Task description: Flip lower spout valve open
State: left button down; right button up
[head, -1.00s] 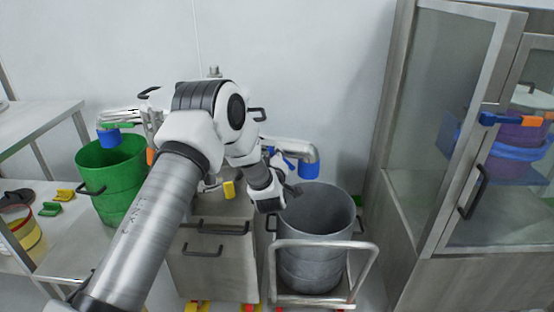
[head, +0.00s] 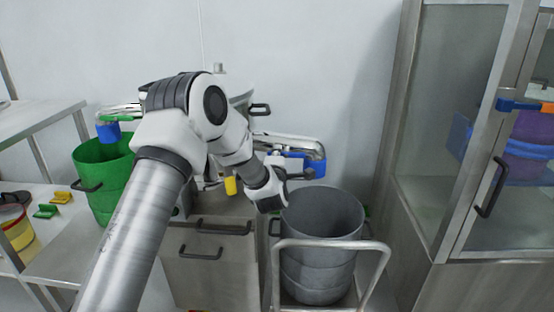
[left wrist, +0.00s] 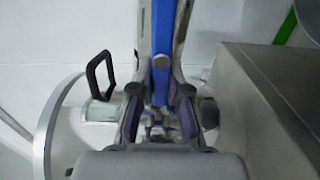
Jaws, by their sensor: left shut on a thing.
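The machine's right-hand steel spout (head: 290,139) has a blue end (head: 319,168) above a grey bucket. My left gripper (head: 298,173) is at this spout, partly hidden by its own wrist. A blue part also shows just behind it. In the left wrist view, a long blue bar (left wrist: 161,45), which looks like the valve handle, lies between my left fingers, and they are shut on it. The valve body itself is mostly hidden. My right gripper is not in view.
The grey bucket (head: 322,220) stands in a railed cart (head: 335,244) below the spout. A green bucket (head: 104,165) stands under another blue-ended spout (head: 108,132) at left. A glass-door cabinet (head: 440,130) stands at right. A steel shelf (head: 40,120) is at far left.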

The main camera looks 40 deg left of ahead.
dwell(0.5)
pick_arm(q)
jog(key=c, duration=1.1)
grip_release()
jog(key=shift+f, duration=0.1)
jog(key=v, duration=1.2)
jog(key=shift+s, duration=0.1)
